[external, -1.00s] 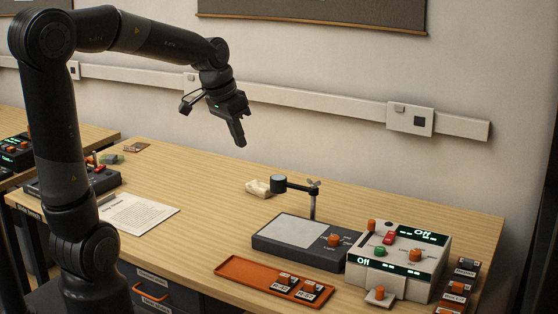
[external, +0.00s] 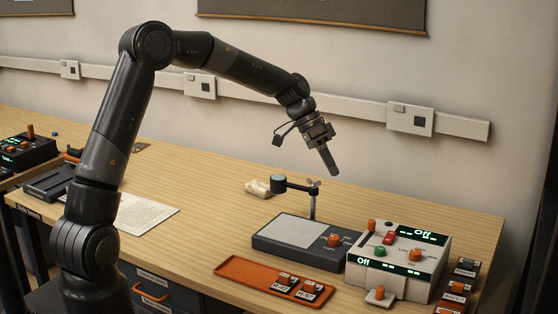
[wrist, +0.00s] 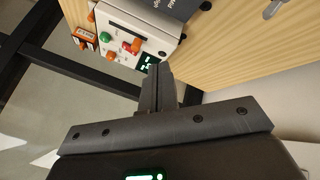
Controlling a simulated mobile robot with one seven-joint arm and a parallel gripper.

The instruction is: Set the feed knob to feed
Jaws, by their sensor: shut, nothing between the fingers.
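A white control box (external: 398,262) stands at the right end of the table, with green displays reading "Off". It carries orange knobs at the top left (external: 371,225), on the right of its sloped face (external: 414,255) and on a low front ledge (external: 379,293). A green button (external: 379,252) and a red switch (external: 390,238) sit between them. Labels are too small to tell which is the feed knob. My gripper (external: 332,170) is shut and empty, in the air above and left of the box. In the wrist view its fingers (wrist: 157,82) point toward the box (wrist: 140,22).
A dark scanner base (external: 290,250) with an orange knob and a lamp post (external: 313,203) stands left of the box. An orange tray (external: 240,273) with two labelled blocks lies in front. More labelled blocks (external: 459,284) line the right edge. The table behind is mostly clear.

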